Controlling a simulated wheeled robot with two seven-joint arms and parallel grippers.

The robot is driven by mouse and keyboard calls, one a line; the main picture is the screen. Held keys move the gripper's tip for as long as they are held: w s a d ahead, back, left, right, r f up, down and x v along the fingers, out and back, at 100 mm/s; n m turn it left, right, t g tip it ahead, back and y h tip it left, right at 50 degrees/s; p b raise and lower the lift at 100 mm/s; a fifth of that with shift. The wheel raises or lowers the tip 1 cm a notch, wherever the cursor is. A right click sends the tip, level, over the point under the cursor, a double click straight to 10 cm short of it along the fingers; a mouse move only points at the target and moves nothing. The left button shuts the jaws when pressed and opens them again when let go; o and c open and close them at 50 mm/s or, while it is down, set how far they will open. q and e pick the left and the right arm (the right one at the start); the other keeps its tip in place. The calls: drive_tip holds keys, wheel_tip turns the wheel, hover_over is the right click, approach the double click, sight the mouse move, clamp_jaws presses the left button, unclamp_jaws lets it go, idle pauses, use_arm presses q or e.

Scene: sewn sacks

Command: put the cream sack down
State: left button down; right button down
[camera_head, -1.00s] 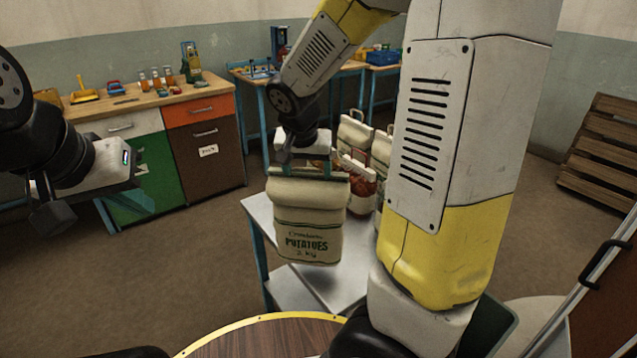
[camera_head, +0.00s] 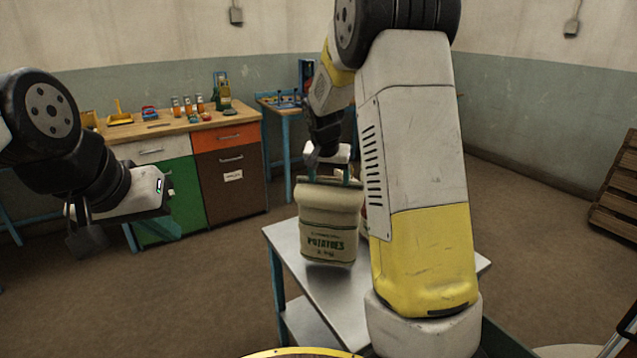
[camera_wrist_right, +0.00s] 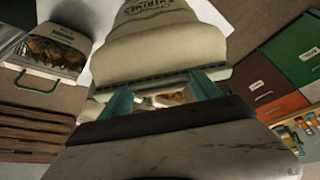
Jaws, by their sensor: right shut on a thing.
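The cream sack (camera_head: 328,225), printed with green "POTATOES" lettering, hangs upright from my right gripper (camera_head: 329,177). The gripper's two teal fingers are shut on its folded top. The sack's lower end shows over the metal table (camera_head: 345,305); I cannot tell whether it touches. In the right wrist view the sack (camera_wrist_right: 150,45) extends away from the fingers (camera_wrist_right: 160,92). My left gripper (camera_head: 126,232) is at the left, with its fingers apart and nothing visible between them, far from the sack.
Another sack with a window and handle (camera_wrist_right: 50,55) shows in the right wrist view; my right arm mostly hides that area in the head view. A workbench with drawers (camera_head: 228,165) stands behind. Wooden pallets (camera_head: 615,195) stand at right. Bare tabletop shows in front of the sack.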

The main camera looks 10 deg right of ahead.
drive_tip(key=shift+w+d+r, duration=0.1)
drive_tip(key=shift+w, duration=0.4)
drive_tip(key=shift+f, duration=1.75)
drive_tip(key=shift+c, duration=0.7)
unclamp_jaws()
drive_tip(key=shift+s+f, duration=0.15)
drive_tip(key=shift+f, duration=0.1)
drive_tip(key=shift+r, duration=0.1)
